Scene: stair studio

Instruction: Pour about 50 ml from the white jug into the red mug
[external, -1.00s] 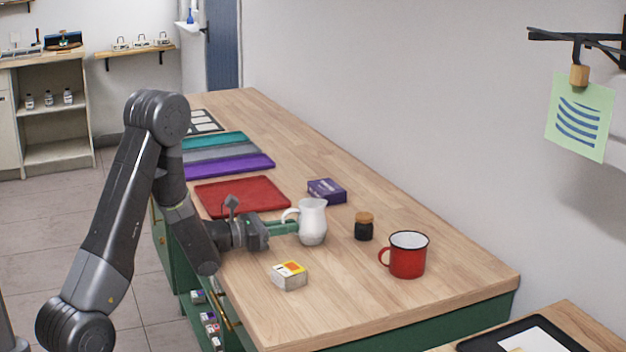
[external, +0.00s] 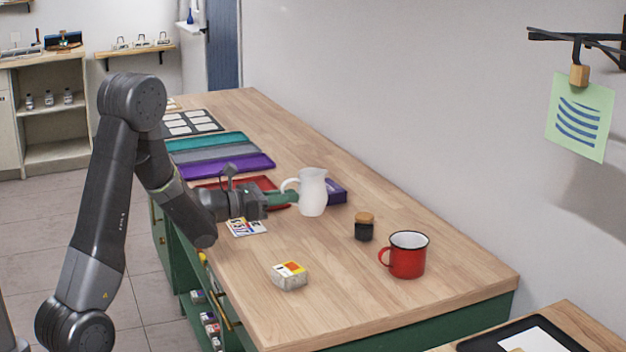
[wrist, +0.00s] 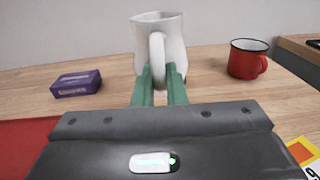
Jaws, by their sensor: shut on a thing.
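The white jug (external: 313,194) is upright and looks raised off the bench; its underside is not clear. My gripper (external: 288,197) is shut on its handle, which faces me. In the wrist view the green fingers (wrist: 160,76) are on either side of the handle of the jug (wrist: 146,38). The red mug (external: 407,256), with a white inside and black rim, stands upright on the bench to the right and nearer the external camera. It also shows at right in the wrist view (wrist: 246,62). The contents of both are hidden.
A dark jar with a brown lid (external: 364,227) stands between jug and mug. A purple box (external: 337,191) is partly behind the jug. The bench's front right is clear.

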